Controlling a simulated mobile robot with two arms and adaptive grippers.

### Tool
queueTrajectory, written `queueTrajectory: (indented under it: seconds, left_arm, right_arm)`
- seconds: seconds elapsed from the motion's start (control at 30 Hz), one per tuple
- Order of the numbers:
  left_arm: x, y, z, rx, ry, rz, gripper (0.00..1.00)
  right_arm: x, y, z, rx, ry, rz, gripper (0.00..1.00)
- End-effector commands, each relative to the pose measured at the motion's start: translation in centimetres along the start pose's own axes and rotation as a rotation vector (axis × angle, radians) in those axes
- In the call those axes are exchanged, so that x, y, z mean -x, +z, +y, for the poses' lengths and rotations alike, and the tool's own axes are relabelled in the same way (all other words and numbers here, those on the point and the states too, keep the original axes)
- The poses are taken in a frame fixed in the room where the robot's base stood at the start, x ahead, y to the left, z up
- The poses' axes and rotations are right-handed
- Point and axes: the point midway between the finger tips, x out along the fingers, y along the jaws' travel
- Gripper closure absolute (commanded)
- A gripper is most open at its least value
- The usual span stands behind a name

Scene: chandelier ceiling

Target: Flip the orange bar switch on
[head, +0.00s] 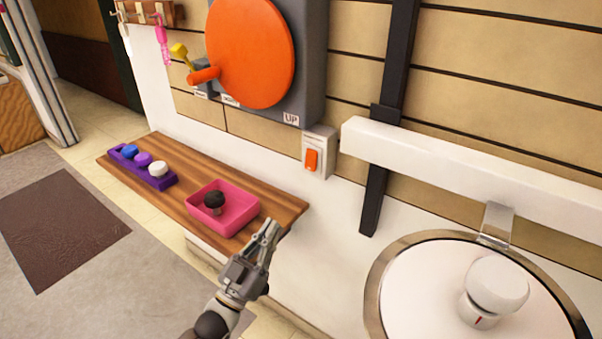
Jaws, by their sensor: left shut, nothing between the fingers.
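The orange bar switch (311,160) is a small upright orange rocker on a pale wall plate (325,146), right of the wooden shelf and below the grey panel. My left gripper (270,229) is shut and empty. In the picture it is below and left of the switch, in front of the shelf's right end, and apart from the switch. I cannot tell how far it is from the wall. My right gripper is not in view.
A wooden shelf (283,204) holds a pink tray (245,212) with a black knob (214,198), and a purple rack (117,161) with coloured knobs. Above are a grey panel (315,60) and a large orange disc (250,50). A white beam (460,160) and a round lidded thing (420,290) stand right.

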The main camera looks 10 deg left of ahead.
Motion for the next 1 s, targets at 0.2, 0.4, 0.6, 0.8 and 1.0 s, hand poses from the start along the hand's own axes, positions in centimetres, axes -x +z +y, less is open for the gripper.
queueTrajectory:
  seconds: [0.2,0.4,0.6,0.8,1.0]
  left_arm:
    - [-0.5,-2.6,-0.4,0.003,0.016,0.128,1.00]
    - [-0.6,-3.0,-0.4,0.004,0.018,0.146,1.00]
    - [-0.6,-3.0,-0.4,0.004,0.018,0.144,1.00]
    - [-2.2,-3.4,-0.4,0.004,0.018,0.147,1.00]
    - [-6.2,-4.1,-0.3,0.004,0.018,0.147,1.00]
  right_arm:
    - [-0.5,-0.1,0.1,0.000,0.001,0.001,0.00]
    - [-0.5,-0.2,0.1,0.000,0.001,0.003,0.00]
    - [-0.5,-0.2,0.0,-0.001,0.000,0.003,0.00]
    - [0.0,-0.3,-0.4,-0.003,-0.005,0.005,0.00]
    - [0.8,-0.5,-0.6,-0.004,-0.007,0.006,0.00]
